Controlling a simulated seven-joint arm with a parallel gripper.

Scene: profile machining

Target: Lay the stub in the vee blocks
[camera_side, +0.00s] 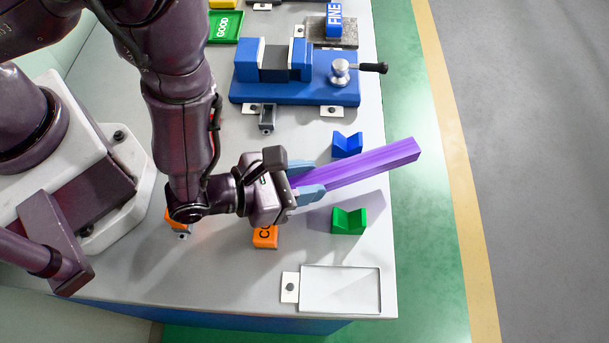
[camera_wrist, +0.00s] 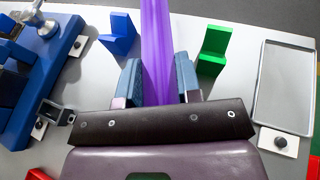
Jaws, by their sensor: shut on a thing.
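The stub is a long purple bar (camera_side: 365,163). My gripper (camera_side: 310,183) is shut on its near end and holds it above the table, with the far end reaching past the table's right edge. In the wrist view the stub (camera_wrist: 156,50) runs straight out between my fingers (camera_wrist: 159,82). The blue vee block (camera_side: 347,144) stands on the table behind the stub, and the green vee block (camera_side: 349,220) stands in front of it. Both vees are empty. In the wrist view the blue vee block (camera_wrist: 119,35) is left of the stub and the green vee block (camera_wrist: 214,50) is right of it.
A blue vise (camera_side: 295,80) with a crank handle stands behind. A shallow grey tray (camera_side: 340,268) lies at the front right. An orange lettered block (camera_side: 265,237) sits below my gripper. A green GOOD tray (camera_side: 226,27) and a blue FINE block (camera_side: 334,18) are at the back.

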